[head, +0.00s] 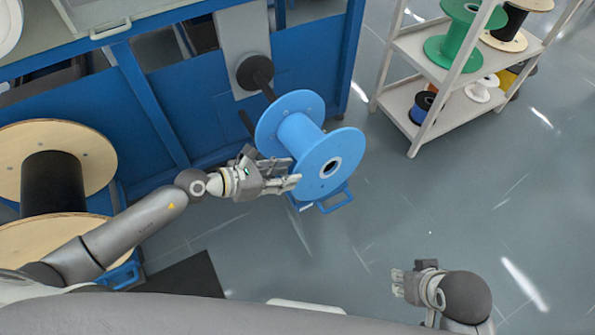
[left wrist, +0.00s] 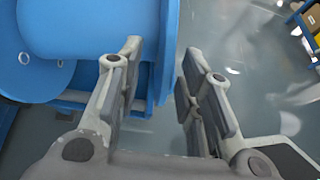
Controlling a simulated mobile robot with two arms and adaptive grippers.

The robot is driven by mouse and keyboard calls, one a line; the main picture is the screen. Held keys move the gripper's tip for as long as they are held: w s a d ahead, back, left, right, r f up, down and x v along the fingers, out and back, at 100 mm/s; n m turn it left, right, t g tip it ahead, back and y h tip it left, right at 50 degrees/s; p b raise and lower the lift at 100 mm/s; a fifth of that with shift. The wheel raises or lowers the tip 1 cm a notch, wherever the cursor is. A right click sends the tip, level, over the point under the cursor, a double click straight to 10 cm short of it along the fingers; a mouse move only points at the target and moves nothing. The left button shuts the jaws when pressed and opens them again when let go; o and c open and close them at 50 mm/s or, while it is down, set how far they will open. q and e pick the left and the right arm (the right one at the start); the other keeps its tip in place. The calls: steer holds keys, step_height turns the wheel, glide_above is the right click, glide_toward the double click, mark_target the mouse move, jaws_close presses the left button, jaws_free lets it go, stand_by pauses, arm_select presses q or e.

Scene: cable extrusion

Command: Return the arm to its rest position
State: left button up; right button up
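My left gripper (head: 297,173) is at the near lower left side of a blue spool (head: 300,134), by its front flange. In the left wrist view my left gripper (left wrist: 157,75) has its two fingers apart, with a gap between them. The blue spool (left wrist: 95,25) fills the upper left there, behind the left finger, and its edge reaches into the gap. I cannot tell whether a finger touches it. My right gripper (head: 398,283) is at the lower right over the floor, away from the spool; its finger opening is too small to judge.
The blue spool sits by a grey post with a dark round knob (head: 255,72) on a blue machine frame (head: 135,100). A large wooden-flanged spool (head: 70,150) stands at left. A shelf rack (head: 405,98) with several spools is at upper right. The floor at right is clear.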

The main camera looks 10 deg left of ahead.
arm_select(q)
steer(key=v, duration=0.6)
steer(key=shift+a+r, duration=0.15)
steer(key=shift+r, duration=0.05)
